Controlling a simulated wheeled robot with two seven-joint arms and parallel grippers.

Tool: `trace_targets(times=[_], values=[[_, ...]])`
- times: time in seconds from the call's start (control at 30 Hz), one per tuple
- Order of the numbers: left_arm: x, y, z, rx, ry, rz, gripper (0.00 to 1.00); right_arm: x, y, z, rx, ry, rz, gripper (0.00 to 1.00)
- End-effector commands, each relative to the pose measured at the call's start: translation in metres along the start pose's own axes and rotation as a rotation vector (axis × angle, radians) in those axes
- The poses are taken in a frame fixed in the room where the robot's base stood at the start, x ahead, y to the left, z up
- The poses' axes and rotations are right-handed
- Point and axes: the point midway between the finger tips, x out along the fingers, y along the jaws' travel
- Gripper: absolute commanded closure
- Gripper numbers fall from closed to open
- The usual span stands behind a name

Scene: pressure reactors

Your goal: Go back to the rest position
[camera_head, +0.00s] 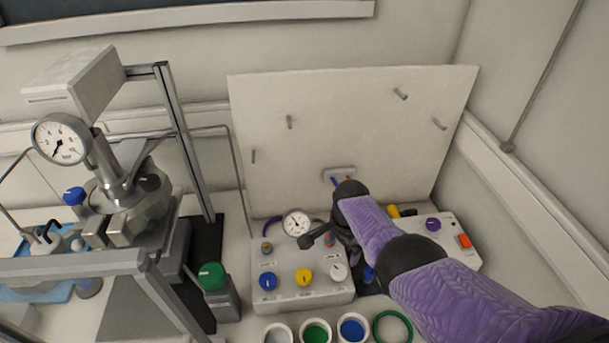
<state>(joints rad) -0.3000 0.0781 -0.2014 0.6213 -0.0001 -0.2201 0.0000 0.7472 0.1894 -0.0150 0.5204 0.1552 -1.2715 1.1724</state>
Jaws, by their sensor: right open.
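My right arm comes in from the lower right in a purple sleeve. My right gripper (318,238) is dark and open, over the right rear part of the grey control box (300,292), near its small gauge (296,222). I cannot tell whether it touches the box; nothing shows held in it. The box carries a blue knob (267,282), a yellow knob (304,276) and a white knob (338,272). My left gripper is not in view.
A metal pressure reactor (128,200) with a large gauge (62,139) stands at left. A white panel (350,130) with pegs stands behind. A second box (450,241) with a red switch is at right. Several cups (316,331) line the front.

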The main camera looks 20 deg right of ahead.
Motion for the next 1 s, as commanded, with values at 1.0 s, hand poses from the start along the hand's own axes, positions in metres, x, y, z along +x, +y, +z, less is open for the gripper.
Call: trace_targets(times=[1.0], values=[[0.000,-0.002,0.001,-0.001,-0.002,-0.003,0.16,-0.082,0.195,0.146,-1.487,0.262,-0.199,0.01]])
